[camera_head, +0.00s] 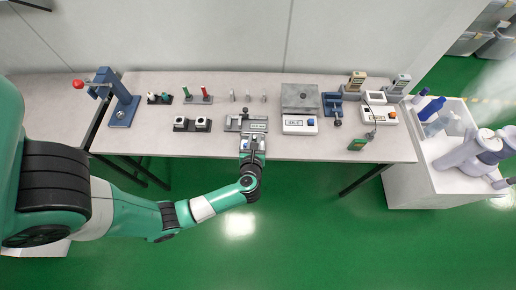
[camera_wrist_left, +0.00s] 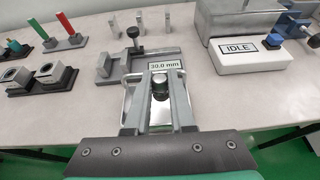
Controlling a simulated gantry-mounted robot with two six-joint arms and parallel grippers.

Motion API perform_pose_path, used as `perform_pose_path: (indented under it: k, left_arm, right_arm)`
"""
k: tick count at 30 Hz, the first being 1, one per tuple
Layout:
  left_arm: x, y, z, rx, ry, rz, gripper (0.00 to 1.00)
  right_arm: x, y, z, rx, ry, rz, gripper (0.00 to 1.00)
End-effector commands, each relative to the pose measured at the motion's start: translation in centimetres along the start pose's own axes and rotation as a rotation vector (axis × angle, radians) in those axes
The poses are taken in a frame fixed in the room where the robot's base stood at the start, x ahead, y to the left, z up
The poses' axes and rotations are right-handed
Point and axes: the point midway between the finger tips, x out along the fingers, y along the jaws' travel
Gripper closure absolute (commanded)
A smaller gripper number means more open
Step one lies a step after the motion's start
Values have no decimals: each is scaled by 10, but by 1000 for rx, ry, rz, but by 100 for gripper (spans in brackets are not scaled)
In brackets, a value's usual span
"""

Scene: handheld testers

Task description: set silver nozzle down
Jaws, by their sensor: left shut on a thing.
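My left gripper (camera_head: 252,138) reaches in from the front to the small grey fixture (camera_head: 233,125) at the middle of the table's front edge. The grey fixture (camera_wrist_left: 110,68) with a black knob lies directly beyond the fingers. I cannot tell whether the piece touches it. My right gripper is not in view.
Several small silver posts (camera_head: 249,97) stand behind the fixture. A box reading "IDLE" (camera_head: 299,126) with a grey block stands right. A blue press (camera_head: 121,110) is far left. Bare table lies between the fixture and the IDLE box.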

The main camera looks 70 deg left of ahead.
Motion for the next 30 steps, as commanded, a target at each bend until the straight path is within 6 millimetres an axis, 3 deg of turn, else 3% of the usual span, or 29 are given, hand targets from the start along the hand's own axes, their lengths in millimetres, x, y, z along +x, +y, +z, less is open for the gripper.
perform_pose_path:
  k: [7,14,26,27,30]
  left_arm:
    - [2,-8,-10,0,1,-1,100]
    - [15,-14,-44,1,1,1,100]
    - [17,-12,-52,3,7,2,100]
    - [17,-12,-52,4,8,2,74]
    - [17,-12,-52,4,9,2,56]
  right_arm:
    - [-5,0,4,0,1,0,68]
    - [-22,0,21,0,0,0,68]
    - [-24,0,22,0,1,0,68]
    - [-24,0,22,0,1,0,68]
    - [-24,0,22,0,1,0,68]
